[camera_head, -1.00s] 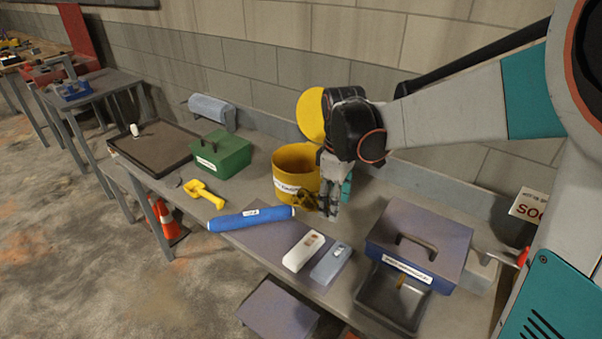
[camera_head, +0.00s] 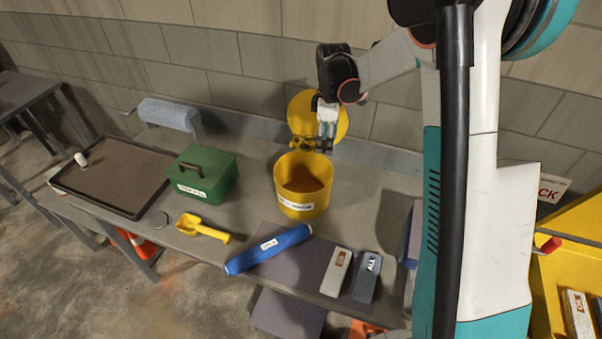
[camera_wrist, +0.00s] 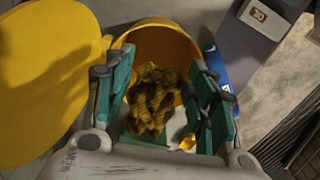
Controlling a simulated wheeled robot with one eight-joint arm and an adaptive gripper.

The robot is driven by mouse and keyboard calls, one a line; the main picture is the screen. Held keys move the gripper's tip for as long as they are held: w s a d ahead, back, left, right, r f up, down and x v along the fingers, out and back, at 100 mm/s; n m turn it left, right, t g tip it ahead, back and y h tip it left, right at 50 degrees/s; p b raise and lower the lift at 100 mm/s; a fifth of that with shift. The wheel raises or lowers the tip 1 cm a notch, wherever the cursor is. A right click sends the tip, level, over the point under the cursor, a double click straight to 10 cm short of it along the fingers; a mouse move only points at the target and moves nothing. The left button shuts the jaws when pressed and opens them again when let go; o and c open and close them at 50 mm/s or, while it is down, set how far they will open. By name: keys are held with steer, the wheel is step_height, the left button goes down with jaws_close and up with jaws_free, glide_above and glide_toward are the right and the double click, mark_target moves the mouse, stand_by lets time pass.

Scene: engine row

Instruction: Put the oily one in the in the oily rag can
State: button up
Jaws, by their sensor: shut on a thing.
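The yellow can (camera_head: 300,207) stands on the bench with its round yellow lid (camera_head: 301,109) raised behind it. The can's open mouth faces up, and its inside looks orange-brown. My gripper (camera_head: 325,146) is shut on a crumpled, dark-stained yellow rag (camera_head: 305,143), held above the can's back rim, in front of the lid. In the wrist view the rag (camera_wrist: 152,98) sits between the teal fingers, with the can (camera_wrist: 158,38) below and beyond it. The lid (camera_wrist: 40,80) fills the left side there. The can's bottom is hidden.
A green box (camera_head: 210,180), a yellow scoop (camera_head: 203,228) and a blue roll (camera_head: 268,249) lie left and in front of the can. White (camera_head: 337,272) and grey (camera_head: 367,277) labelled blocks lie at front right. A dark tray (camera_head: 115,178) is farther left.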

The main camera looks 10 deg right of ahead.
steer(key=shift+w+f, duration=0.2)
steer(key=shift+w, duration=0.1)
step_height(320, 180, down, 6)
steer(key=b, duration=0.3)
steer(key=shift+d+r, duration=0.1)
steer(key=shift+r, duration=0.1)
steer(key=o, duration=1.1)
step_height(320, 180, up, 12)
steer(key=shift+r, duration=0.1)
